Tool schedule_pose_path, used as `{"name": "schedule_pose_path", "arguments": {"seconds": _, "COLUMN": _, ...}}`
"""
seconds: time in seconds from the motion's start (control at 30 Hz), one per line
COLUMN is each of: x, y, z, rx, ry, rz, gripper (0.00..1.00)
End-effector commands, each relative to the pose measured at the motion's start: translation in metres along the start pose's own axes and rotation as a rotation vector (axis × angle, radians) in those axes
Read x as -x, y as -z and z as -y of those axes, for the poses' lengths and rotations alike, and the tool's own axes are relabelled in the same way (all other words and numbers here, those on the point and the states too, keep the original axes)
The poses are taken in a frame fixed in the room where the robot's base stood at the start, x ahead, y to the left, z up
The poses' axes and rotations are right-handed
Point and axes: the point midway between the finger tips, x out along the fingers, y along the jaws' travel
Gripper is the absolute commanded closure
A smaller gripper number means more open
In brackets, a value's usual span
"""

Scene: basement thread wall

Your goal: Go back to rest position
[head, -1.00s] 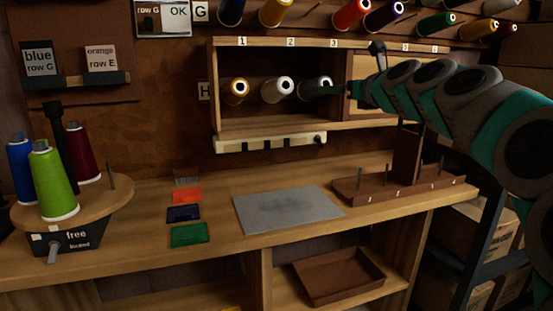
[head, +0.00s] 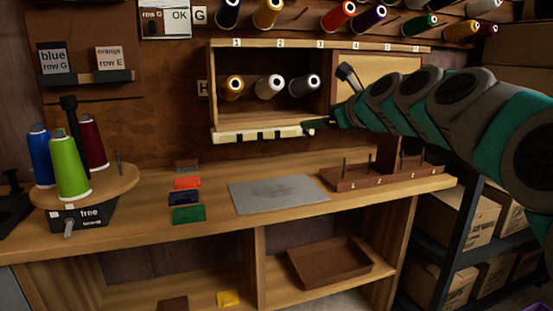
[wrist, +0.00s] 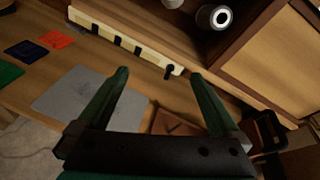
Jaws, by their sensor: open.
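My gripper (head: 318,124) is at the end of the arm, which reaches in from the right in the head view. It is in front of the lower right part of the wall cubby (head: 215,90), near the right end of the pale notched rail (head: 262,135). In the wrist view my gripper (wrist: 160,100) shows two dark green fingers spread apart with nothing between them.
The workbench holds a grey mat (head: 278,194), a brown peg rack (head: 350,180), several coloured cards (head: 188,214) and a round spool stand (head: 112,190) with blue, green and dark red spools. A brown tray (head: 328,262) lies on the shelf below. Boxes (head: 465,215) fill the right rack.

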Motion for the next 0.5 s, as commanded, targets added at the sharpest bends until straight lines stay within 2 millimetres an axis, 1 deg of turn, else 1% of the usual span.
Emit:
{"name": "schedule_pose_path", "arguments": {"seconds": 0.03, "x": 0.001, "y": 0.008, "z": -0.015, "rx": 0.062, "ry": -0.028, "rz": -0.026, "gripper": 0.0}}
{"name": "schedule_pose_path", "arguments": {"seconds": 0.17, "x": 0.008, "y": 0.031, "z": -0.053, "rx": 0.257, "ry": -0.113, "rz": -0.09, "gripper": 0.0}}
{"name": "schedule_pose_path", "arguments": {"seconds": 0.27, "x": 0.018, "y": 0.06, "z": -0.091, "rx": 0.449, "ry": -0.211, "rz": -0.15, "gripper": 0.0}}
{"name": "schedule_pose_path", "arguments": {"seconds": 0.37, "x": 0.037, "y": 0.101, "z": -0.135, "rx": 0.695, "ry": -0.349, "rz": -0.215, "gripper": 0.0}}
{"name": "schedule_pose_path", "arguments": {"seconds": 0.4, "x": 0.049, "y": 0.119, "z": -0.153, "rx": 0.8, "ry": -0.416, "rz": -0.236, "gripper": 0.0}}
{"name": "schedule_pose_path", "arguments": {"seconds": 0.47, "x": 0.066, "y": 0.149, "z": -0.178, "rx": 0.95, "ry": -0.521, "rz": -0.264, "gripper": 0.0}}
{"name": "schedule_pose_path", "arguments": {"seconds": 0.5, "x": 0.079, "y": 0.169, "z": -0.193, "rx": 1.046, "ry": -0.596, "rz": -0.278, "gripper": 0.0}}
